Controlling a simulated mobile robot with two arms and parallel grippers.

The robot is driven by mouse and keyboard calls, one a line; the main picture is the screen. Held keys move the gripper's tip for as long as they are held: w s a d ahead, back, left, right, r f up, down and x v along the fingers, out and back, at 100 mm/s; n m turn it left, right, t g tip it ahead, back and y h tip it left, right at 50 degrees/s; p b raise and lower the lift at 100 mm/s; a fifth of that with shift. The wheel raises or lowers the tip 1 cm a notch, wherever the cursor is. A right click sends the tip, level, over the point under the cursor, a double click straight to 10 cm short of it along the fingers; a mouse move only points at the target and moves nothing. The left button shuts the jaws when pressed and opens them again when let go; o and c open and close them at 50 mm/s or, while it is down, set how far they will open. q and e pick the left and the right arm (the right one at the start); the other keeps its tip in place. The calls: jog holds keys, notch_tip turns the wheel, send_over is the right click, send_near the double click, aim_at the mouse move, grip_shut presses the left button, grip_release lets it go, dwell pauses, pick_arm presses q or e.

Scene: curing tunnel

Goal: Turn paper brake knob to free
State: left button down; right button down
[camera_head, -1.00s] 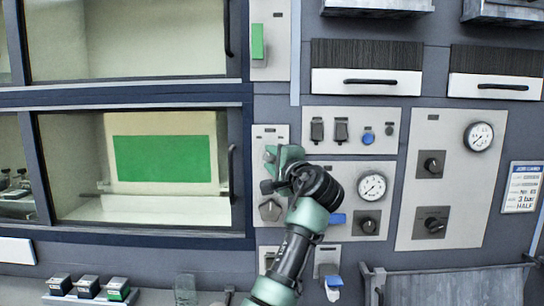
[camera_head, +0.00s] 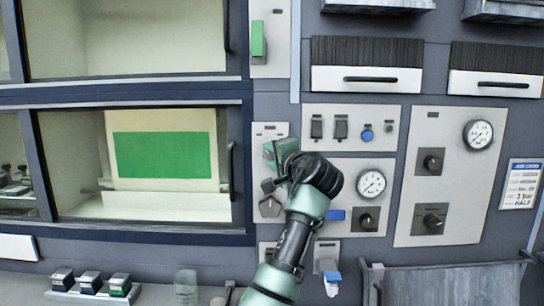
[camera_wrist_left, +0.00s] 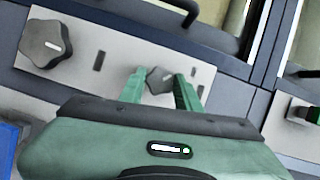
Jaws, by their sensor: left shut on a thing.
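A small dark knob with a white mark (camera_wrist_left: 160,79) sits on a light panel, between the two green fingers of my left gripper (camera_wrist_left: 161,90) in the left wrist view. The gripper is shut on this knob. In the head view my left gripper (camera_head: 272,153) is at the upper part of the narrow light panel (camera_head: 258,129) and hides the knob. A larger dark many-sided knob with a white mark (camera_head: 269,206) is below it; it also shows at the left of the wrist view (camera_wrist_left: 47,45). The panel lettering is unreadable. My right gripper is out of view.
Right of my arm are a gauge (camera_head: 371,184), a blue button (camera_head: 366,136) and dark rotary switches (camera_head: 431,162). A glazed door with a dark handle (camera_head: 233,170) is close on the left. A blue-tipped lever (camera_head: 333,278) hangs below.

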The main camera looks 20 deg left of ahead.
pick_arm(q)
jog(key=c, duration=1)
grip_release()
jog(key=b+v, duration=0.2)
jog(key=v, duration=0.5)
jog(key=shift+s+d+b, duration=0.25)
jog(key=shift+s+b, duration=0.05)
jog(key=shift+b, duration=0.1)
jog(key=shift+f, duration=0.1)
